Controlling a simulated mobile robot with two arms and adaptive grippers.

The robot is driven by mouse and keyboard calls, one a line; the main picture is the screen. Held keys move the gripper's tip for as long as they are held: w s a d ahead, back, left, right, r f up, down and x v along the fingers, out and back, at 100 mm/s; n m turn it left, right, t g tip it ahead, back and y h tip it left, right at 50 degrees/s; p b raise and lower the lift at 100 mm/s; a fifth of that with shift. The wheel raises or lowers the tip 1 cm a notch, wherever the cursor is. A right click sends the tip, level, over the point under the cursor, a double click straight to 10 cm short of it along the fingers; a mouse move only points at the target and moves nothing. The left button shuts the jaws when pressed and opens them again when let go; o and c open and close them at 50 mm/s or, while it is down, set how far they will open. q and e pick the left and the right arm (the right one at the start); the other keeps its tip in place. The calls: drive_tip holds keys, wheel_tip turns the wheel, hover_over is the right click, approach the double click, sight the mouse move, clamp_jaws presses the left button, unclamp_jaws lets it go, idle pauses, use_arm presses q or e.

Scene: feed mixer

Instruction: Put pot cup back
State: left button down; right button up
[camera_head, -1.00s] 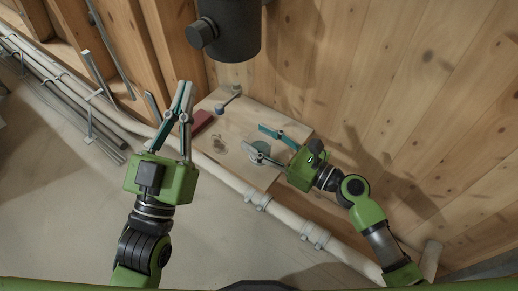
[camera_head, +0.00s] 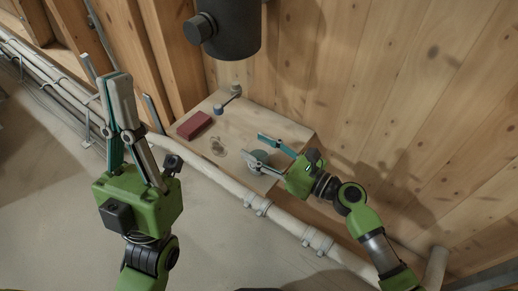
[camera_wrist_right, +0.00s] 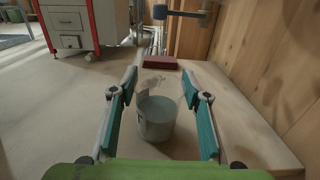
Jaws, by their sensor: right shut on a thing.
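The pot cup is a round grey-green cup (camera_head: 259,157) standing upright on a low wooden platform (camera_head: 297,133). My right gripper (camera_head: 255,150) reaches in from the right with its fingers on either side of the cup, shut on it. In the right wrist view the cup (camera_wrist_right: 157,118) sits between the two teal-padded fingers. My left gripper (camera_head: 117,78) is raised at the left, away from the platform and cup. Its fingertips overlap in the picture, so its opening cannot be judged; nothing shows in it.
A red block (camera_head: 194,125) and a small crank handle (camera_head: 228,101) are at the platform's far end. A dark cylinder (camera_head: 228,30) hangs above. A pale pipe (camera_head: 230,182) runs along the front edge and a wooden wall (camera_head: 400,90) stands behind. Floor is clear at left.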

drive_tip(key=shift+f, duration=0.1)
drive_tip(key=o, duration=0.9)
